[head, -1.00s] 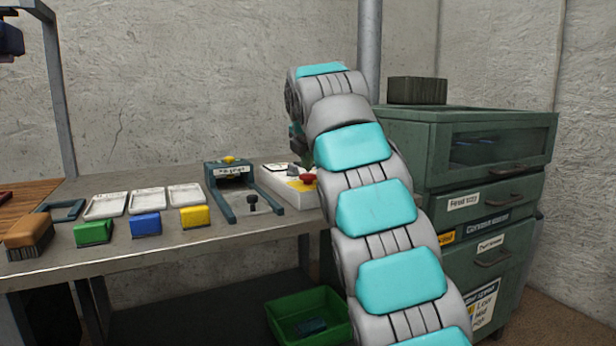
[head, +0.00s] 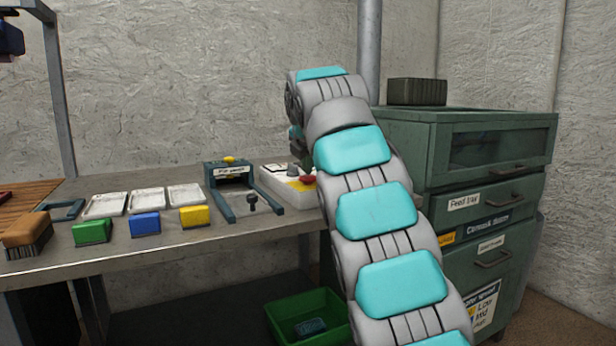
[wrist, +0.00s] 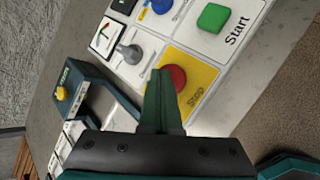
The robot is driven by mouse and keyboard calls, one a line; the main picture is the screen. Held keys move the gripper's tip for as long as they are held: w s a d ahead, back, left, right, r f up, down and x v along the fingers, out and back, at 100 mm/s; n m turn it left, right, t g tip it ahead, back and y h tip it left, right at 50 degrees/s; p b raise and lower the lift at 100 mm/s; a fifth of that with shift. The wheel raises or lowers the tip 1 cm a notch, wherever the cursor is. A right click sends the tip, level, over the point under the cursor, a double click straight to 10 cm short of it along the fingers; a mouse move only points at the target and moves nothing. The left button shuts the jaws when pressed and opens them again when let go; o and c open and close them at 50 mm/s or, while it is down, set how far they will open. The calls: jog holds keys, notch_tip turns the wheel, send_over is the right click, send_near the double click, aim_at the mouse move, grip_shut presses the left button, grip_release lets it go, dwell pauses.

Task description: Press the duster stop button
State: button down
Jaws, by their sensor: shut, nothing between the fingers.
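The red stop button (wrist: 176,78) sits on a yellow panel marked "Stop" in the wrist view. In the head view the red button (head: 308,180) shows on the white control box (head: 282,182) at the back right of the bench. My gripper (wrist: 161,75) is shut and empty. Its fingertips are right beside the button's left side in the wrist view and overlap its edge. I cannot tell whether they touch it. In the head view my arm hides most of the gripper.
A green button (wrist: 213,17) marked "Start", a blue button (wrist: 161,5) and a grey knob (wrist: 131,53) share the box. A dark green frame (head: 232,180) with a black-knobbed lever stands left of it. A green cabinet (head: 480,150) stands to the right.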

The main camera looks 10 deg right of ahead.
dwell(0.5)
jog(key=shift+r+p, duration=0.85)
